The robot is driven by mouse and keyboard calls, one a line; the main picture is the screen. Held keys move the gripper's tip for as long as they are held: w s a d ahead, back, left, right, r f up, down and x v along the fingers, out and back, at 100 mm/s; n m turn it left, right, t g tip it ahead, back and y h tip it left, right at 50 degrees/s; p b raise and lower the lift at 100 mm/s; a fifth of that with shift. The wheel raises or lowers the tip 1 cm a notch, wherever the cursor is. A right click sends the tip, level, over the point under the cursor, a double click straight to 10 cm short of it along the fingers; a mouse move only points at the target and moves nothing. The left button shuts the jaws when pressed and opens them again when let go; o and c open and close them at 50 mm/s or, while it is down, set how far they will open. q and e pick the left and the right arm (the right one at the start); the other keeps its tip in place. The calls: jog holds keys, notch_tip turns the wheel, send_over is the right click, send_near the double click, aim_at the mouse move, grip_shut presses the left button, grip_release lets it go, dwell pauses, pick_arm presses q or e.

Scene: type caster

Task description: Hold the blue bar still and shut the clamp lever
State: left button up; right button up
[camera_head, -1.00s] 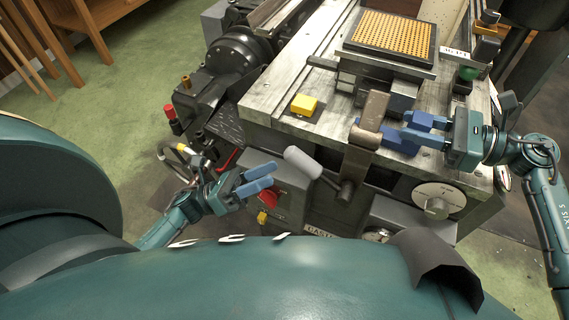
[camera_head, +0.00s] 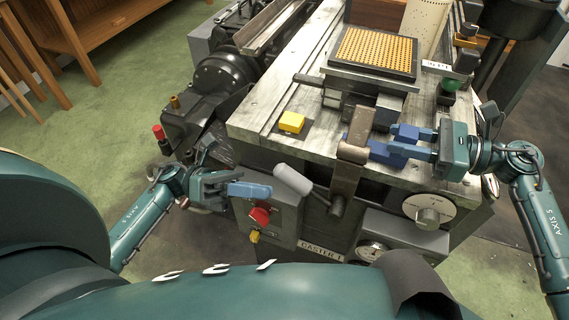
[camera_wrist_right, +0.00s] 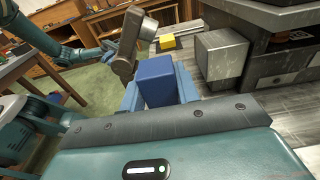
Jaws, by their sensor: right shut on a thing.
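The blue bar (camera_head: 384,155) lies on the machine's top beside the brown clamp strap (camera_head: 354,150). My right gripper (camera_head: 402,143) is shut on it from the right. In the right wrist view the blue bar (camera_wrist_right: 157,82) stands between the lighter blue fingers. The clamp lever (camera_head: 293,180) has a pale grey handle that points up and left from a dark pivot on the machine's front. My left gripper (camera_head: 252,190) is just left of and below the handle, apart from it. Its fingers overlap in this view, so its opening is unclear.
A yellow block (camera_head: 292,122) sits on the machine top, left of the strap. A grid plate (camera_head: 376,53) is behind. A red button (camera_head: 259,217) on the front panel is just below my left gripper. A round dial (camera_head: 428,212) is at the front right.

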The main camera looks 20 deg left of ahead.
pick_arm(q)
jog(key=r+n+g+y, duration=0.1)
jog(key=w+r+n+g+y, duration=0.1)
jog(key=n, duration=0.1)
jog(key=r+n+g, duration=0.1)
jog(key=shift+w+d+r+y, duration=0.15)
jog(key=shift+d+r+y, duration=0.2)
jog(key=shift+d+y, duration=0.05)
grip_shut()
notch_tip(320, 180, up, 6)
jog(key=w+n+y, duration=0.2)
jog(key=n+y, duration=0.4)
jog(key=n, duration=0.7)
jog(key=n+t+y, duration=0.2)
jog(key=n+y, duration=0.1)
jog(key=n, duration=0.5)
send_over(288, 174)
jog(key=s+d, duration=0.1)
jog(key=d, duration=0.1)
notch_tip(288, 174, down, 4)
jog(key=f, duration=0.1)
jog(key=a+f, duration=0.1)
jog(key=shift+w+a+f, duration=0.25)
jog(key=shift+w+f, duration=0.1)
jog(key=shift+f, duration=0.05)
jog(key=shift+w+a+f, duration=0.15)
jog(key=shift+a+f, duration=0.1)
jog(key=shift+f, duration=0.2)
